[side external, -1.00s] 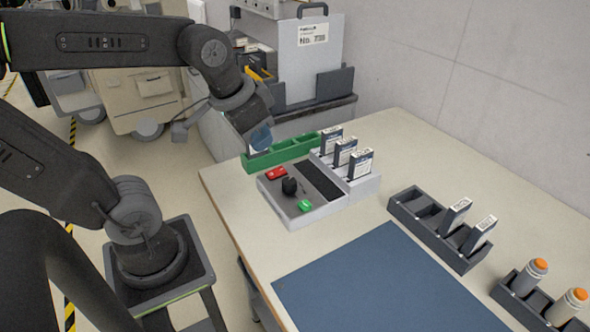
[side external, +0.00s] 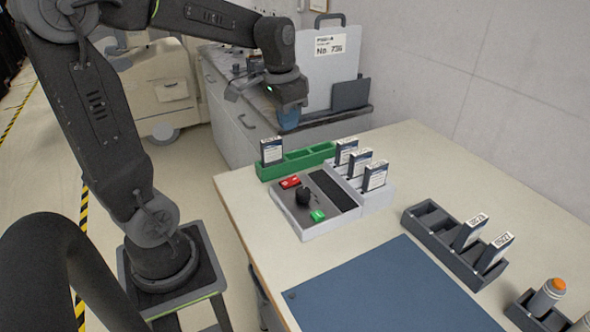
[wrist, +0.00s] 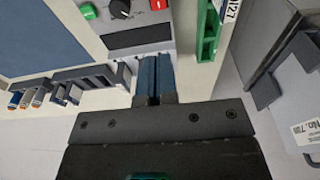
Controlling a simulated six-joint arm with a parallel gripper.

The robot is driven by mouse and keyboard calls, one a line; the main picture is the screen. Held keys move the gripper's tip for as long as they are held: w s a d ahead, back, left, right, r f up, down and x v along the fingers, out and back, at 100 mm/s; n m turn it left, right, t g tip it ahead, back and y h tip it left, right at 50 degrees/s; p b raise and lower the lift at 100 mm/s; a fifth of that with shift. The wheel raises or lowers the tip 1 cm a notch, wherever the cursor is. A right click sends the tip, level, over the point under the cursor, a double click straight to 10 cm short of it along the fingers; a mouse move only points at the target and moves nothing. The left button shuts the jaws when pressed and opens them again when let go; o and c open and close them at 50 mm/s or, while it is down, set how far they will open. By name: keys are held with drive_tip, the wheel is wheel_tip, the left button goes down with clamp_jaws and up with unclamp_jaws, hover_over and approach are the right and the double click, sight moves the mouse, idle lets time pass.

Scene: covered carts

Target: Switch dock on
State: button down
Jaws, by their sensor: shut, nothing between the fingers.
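The dock (side external: 325,217) is a light grey box on the bench with a red rocker (side external: 290,182), a black knob (side external: 303,197), a green button (side external: 318,216) and a dark inset strip. Several labelled dark modules (side external: 360,165) stand upright in its back row. In the wrist view the red rocker (wrist: 158,5), knob (wrist: 120,8) and green button (wrist: 88,10) show at the top edge. My gripper (side external: 288,122) has blue fingers, shut and empty, above and behind the green tray, apart from the dock. In the wrist view its fingers (wrist: 155,62) lie together.
The green tray (side external: 310,160) behind the dock has one labelled module (side external: 271,152) upright in its left slot. A dark rack (side external: 440,232) with two modules, a rack with orange-capped cylinders (side external: 547,296) and a blue mat (side external: 390,292) lie nearer. A large grey case (side external: 325,65) stands behind.

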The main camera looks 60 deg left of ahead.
sight(296, 177)
drive_tip(key=f, duration=0.4)
drive_tip(key=w+f, duration=0.1)
drive_tip(key=f, duration=0.8)
drive_tip(key=shift+w+f, duration=0.3)
drive_tip(key=shift+f, duration=0.1)
